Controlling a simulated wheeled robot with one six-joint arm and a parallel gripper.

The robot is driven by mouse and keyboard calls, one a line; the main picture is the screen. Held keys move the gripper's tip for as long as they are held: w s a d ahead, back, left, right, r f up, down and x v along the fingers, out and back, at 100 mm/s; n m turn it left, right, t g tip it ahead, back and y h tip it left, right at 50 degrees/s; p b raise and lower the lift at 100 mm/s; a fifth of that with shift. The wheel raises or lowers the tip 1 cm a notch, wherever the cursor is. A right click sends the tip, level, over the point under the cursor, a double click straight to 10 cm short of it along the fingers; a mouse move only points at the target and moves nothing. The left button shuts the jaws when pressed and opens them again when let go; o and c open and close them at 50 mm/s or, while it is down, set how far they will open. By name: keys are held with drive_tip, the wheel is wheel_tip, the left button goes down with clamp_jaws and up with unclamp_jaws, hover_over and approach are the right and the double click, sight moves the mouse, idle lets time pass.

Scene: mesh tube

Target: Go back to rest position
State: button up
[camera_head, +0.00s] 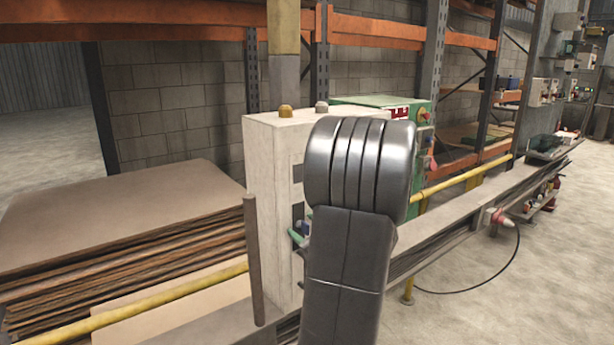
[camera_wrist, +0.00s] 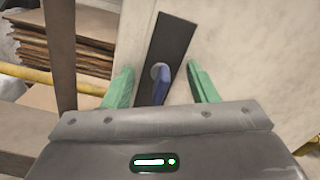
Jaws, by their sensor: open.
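My gripper (camera_wrist: 161,70) shows in the wrist view with its two green fingers spread apart. Between the fingers is a blue handle or lever (camera_wrist: 163,88) on a dark plate (camera_wrist: 172,42), which is fixed to a pale cabinet face. The fingers stand on either side of the lever, and I see no contact with it. In the head view my dark arm covers most of the gripper. Only a green finger shows at the front of the white cabinet (camera_head: 268,170).
A stack of brown sheets (camera_head: 120,215) lies left of the cabinet. A brown post (camera_head: 252,260) and a yellow rail (camera_head: 170,299) are close by. A green machine (camera_head: 375,102) stands behind my arm. Orange shelving (camera_head: 400,32) lines the wall. Open floor (camera_head: 540,260) lies right.

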drive_tip(key=shift+r+m+p, duration=0.2)
drive_tip(key=shift+m+p, duration=1)
drive_tip(key=shift+p, duration=0.75)
drive_tip(key=shift+f+m+p, duration=0.1)
drive_tip(key=shift+m+p, duration=0.4)
drive_tip(key=shift+f, duration=0.1)
